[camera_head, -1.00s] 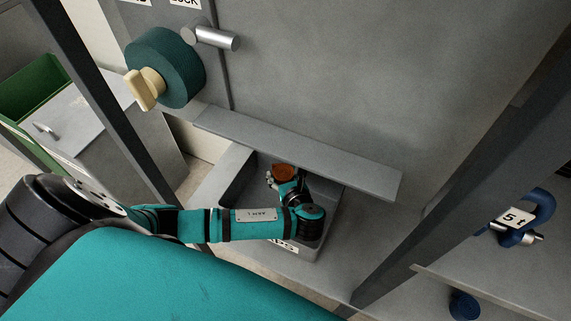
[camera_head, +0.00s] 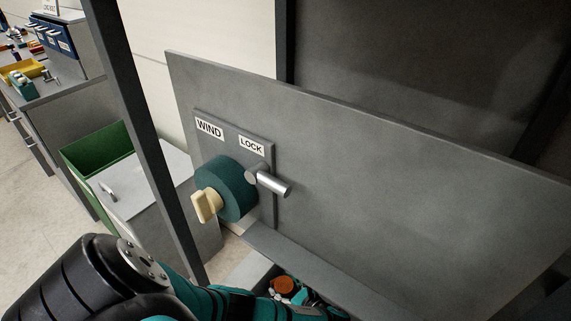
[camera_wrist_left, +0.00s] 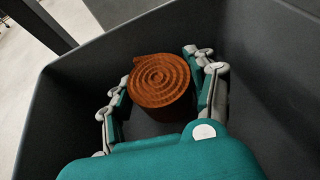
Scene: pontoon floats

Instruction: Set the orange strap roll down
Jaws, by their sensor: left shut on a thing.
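The orange strap roll (camera_wrist_left: 158,85) is a coiled spiral of webbing. In the left wrist view it sits between the two fingers of my left gripper (camera_wrist_left: 160,92), which is shut on it. The roll is inside a dark grey bin (camera_wrist_left: 75,95), with the bin walls around it; I cannot tell whether it touches the floor. My right gripper is not in view.
A grey panel (camera_head: 400,190) stands behind the bin, with a ledge (camera_head: 300,262) over it. A teal winding drum (camera_head: 236,187) with a cream knob (camera_head: 206,205) and a metal lock handle (camera_head: 268,181) stick out of the panel. A green container (camera_head: 95,160) stands at left.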

